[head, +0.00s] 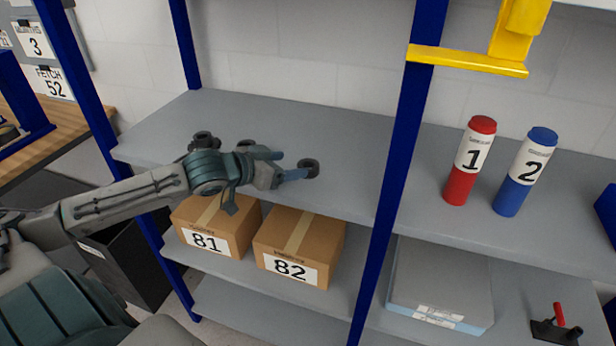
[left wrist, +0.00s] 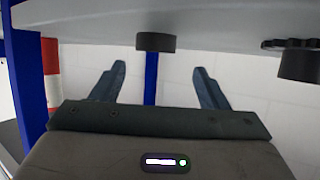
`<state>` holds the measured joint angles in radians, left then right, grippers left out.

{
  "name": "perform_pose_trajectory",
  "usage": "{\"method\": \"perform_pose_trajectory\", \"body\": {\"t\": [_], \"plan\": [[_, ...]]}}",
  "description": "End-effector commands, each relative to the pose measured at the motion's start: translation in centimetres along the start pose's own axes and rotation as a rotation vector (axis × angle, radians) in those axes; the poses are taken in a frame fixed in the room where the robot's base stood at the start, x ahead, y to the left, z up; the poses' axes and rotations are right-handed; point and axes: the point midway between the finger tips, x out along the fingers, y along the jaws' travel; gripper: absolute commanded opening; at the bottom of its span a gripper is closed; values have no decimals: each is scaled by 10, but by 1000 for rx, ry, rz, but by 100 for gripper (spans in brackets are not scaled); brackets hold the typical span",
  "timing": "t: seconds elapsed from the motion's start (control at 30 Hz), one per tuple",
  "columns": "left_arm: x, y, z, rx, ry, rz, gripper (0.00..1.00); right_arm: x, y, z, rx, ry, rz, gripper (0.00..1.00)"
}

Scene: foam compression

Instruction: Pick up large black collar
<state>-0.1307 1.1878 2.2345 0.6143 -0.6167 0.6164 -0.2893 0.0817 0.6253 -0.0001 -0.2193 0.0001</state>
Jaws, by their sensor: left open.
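A round black collar (head: 308,167) with a hole in its top lies on the grey upper shelf, just beyond my left gripper (head: 293,165). In the left wrist view, which looks upside down, the collar (left wrist: 156,42) sits against the shelf surface, between and beyond the two spread blue fingers (left wrist: 160,74). The left gripper is open and empty, low over the shelf. No clear contact with the collar shows. My right gripper is not in view.
Other dark round parts (head: 203,142) and a small black piece (head: 246,145) lie left of the collar, behind my arm. A blue post (head: 405,130) stands to the right. Red cylinder 1 (head: 470,160) and blue cylinder 2 (head: 525,172) stand beyond it. Boxes 81 (head: 190,215) and 82 (head: 270,243) are below.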

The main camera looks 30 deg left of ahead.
Motion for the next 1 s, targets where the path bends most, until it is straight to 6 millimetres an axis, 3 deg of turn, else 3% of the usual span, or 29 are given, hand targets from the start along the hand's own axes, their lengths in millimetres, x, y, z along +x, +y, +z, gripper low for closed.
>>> {"method": "perform_pose_trajectory", "body": {"t": [0.33, 1.0], "plan": [[9, 4, -1, 3, -1, 18, 68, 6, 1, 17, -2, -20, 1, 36], [54, 6, 1, 0, -1, 17, 68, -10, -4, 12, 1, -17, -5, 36]]}}
